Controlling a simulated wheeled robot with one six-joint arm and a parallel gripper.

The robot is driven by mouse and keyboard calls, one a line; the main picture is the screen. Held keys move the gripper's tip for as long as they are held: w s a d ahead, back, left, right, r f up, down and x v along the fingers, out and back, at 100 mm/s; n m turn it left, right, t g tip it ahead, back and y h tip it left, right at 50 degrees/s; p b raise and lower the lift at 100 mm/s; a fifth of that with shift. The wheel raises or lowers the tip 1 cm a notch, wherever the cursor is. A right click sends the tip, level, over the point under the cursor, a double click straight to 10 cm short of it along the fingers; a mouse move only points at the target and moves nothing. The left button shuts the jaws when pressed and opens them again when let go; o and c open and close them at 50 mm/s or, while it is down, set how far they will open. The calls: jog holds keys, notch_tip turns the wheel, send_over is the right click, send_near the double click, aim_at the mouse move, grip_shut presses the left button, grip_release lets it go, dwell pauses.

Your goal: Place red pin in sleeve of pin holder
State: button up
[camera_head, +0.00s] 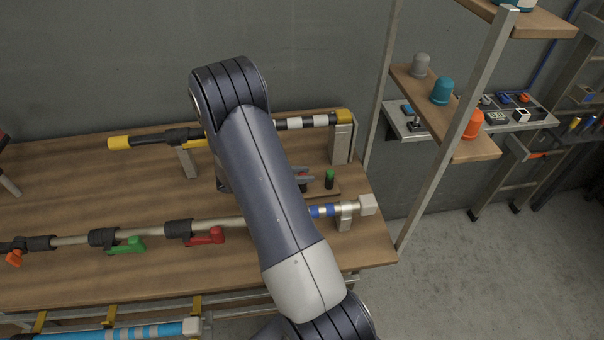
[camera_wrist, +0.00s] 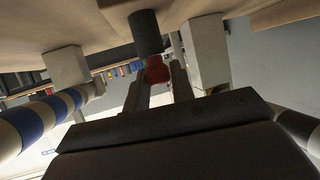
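The red pin (camera_wrist: 157,70) shows between the fingertips of my gripper (camera_wrist: 159,74) in the wrist view, filling the gap. My gripper looks shut on it. A dark cylinder (camera_wrist: 145,32), which looks like a sleeve of the pin holder, lines up with the red pin and meets it in that view. I cannot tell how deep the pin sits in it. In the head view my arm covers most of the pin holder (camera_head: 322,193); the gripper tips (camera_head: 303,175) show just right of my arm. A green pin (camera_head: 329,175) stands upright there in a dark sleeve.
A yellow-ended pole (camera_head: 315,122) on a grey post (camera_head: 341,145) lies behind. A shelf rack (camera_head: 445,135) stands to the right. The table's left part has bare wood.

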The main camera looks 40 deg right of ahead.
jog(key=o, duration=0.4)
jog(key=shift+c, duration=0.2)
jog(key=shift+r, duration=0.2)
jog(key=b+v, duration=0.1)
jog(key=v, duration=1.1)
jog(key=shift+r+b, duration=0.35)
jog(key=shift+b, duration=0.05)
